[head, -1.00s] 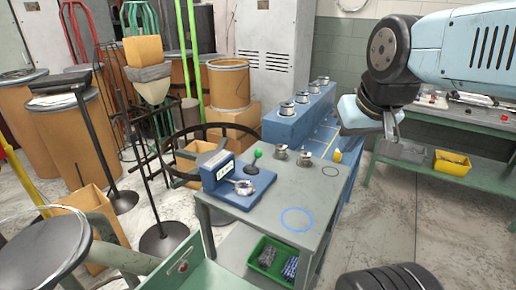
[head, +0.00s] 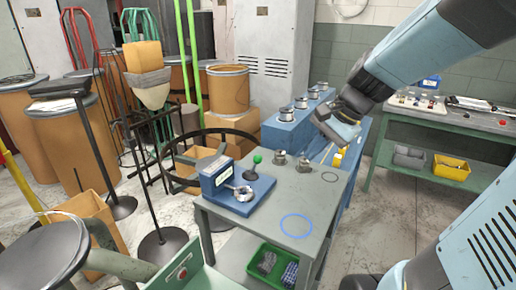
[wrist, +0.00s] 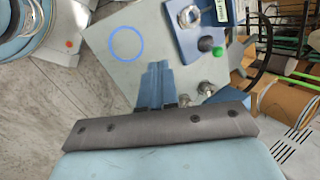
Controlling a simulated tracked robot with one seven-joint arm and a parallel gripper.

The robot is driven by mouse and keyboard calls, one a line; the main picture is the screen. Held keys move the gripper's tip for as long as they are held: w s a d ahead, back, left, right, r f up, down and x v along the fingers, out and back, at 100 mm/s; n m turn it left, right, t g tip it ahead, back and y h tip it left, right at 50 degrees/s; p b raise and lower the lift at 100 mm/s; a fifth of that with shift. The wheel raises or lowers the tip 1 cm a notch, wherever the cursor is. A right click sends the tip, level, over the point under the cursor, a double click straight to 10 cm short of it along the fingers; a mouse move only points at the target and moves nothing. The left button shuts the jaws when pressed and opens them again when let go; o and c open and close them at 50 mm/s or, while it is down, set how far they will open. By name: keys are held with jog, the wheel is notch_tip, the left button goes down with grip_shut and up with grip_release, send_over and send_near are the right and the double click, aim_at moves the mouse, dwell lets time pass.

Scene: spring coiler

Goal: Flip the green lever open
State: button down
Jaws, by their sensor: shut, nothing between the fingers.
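The green lever (head: 257,159) is a round green knob on a short stem. It stands upright at the back edge of the blue device (head: 238,188) on the grey table. In the wrist view the green knob (wrist: 217,51) shows right of the fingers, beside the blue base (wrist: 186,38). My gripper (head: 333,128) is above the table's back right side, to the right of the lever and apart from it. In the wrist view my gripper's fingers (wrist: 158,68) are together and empty, over the tabletop.
Two metal fittings (head: 303,163) stand right of the lever on the table (head: 265,220). A blue ring mark (head: 296,225) lies at the table's front. Behind is a blue bench (head: 290,130) with several metal spools. A green bin (head: 270,262) sits on the lower shelf.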

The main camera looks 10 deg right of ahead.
jog(key=w+d+f+m+t+y, duration=0.1)
jog(key=w+d+f+m+y, duration=0.1)
jog(key=w+f+m, duration=0.2)
jog(key=w+d+f+m+t+y, duration=0.1)
jog(key=w+f+m, duration=0.3)
jog(key=w+m, duration=0.5)
jog(key=shift+w+d+m+y, duration=0.25)
jog(key=shift+d+m+y, duration=0.05)
jog(key=shift+d+y, duration=0.45)
jog(key=shift+a, duration=0.15)
jog(key=a+r+x, duration=0.1)
jog(key=r+x, duration=0.1)
jog(key=x, duration=1)
jog(key=shift+w+a, duration=0.5)
jog(key=shift+a, duration=0.05)
jog(key=shift+w+r, duration=0.1)
jog(key=shift+w+a+r, duration=0.1)
jog(key=shift+a, duration=0.1)
